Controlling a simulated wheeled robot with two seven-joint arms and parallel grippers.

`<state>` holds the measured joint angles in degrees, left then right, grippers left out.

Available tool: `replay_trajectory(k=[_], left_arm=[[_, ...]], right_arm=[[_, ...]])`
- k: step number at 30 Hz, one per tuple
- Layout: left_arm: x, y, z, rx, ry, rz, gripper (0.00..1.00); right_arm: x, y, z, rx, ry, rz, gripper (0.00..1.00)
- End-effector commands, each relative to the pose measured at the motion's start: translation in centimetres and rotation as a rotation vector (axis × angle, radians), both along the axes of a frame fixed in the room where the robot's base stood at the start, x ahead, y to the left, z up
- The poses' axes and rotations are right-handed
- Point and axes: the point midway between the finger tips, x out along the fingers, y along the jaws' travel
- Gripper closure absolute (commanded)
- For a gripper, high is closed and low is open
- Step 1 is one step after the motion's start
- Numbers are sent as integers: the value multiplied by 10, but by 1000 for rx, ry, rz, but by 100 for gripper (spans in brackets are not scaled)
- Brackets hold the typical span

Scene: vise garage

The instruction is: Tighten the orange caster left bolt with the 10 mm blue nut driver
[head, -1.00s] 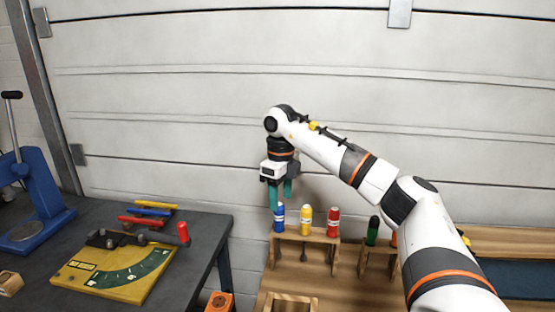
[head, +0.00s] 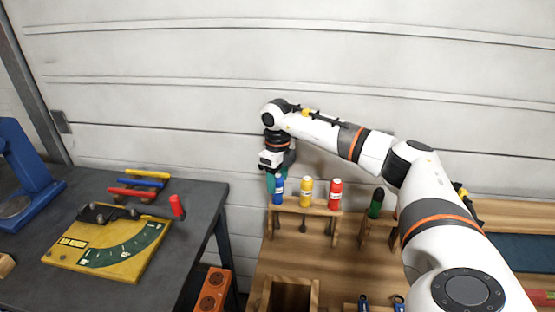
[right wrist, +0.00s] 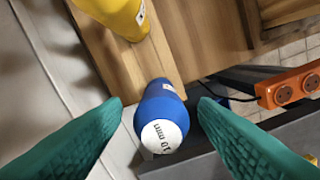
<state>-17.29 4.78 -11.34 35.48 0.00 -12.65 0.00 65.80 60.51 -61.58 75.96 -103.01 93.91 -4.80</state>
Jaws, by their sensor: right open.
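The blue nut driver (head: 278,192) stands upright at the left end of a wooden rack (head: 300,206). In the right wrist view its blue handle (right wrist: 158,92) ends in a white cap marked 10 mm. My right gripper (head: 276,178) points down at the driver from above. In the right wrist view its two teal fingers (right wrist: 160,106) are open on either side of the handle, with gaps showing. My left gripper is not in view. I cannot make out the orange caster or its left bolt.
A yellow driver (head: 306,192) and a red driver (head: 335,193) stand close beside the blue one. A green-topped driver (head: 376,203) is farther right. An orange socket strip (head: 212,292) lies between the benches. A yellow bending plate (head: 105,246) sits on the dark left table.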

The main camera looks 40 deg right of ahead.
Motion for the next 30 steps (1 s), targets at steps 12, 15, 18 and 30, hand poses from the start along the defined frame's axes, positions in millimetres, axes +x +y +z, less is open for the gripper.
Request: replay_trajectory(k=[12,15,18,30], left_arm=[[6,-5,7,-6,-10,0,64],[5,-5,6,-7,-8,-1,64],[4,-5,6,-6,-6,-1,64],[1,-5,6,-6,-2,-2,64]], right_arm=[[0,0,-24,0,-1,1,46],[0,0,-24,0,-1,1,46],[0,0,-24,0,-1,1,56],[0,0,-24,0,-1,1,95]])
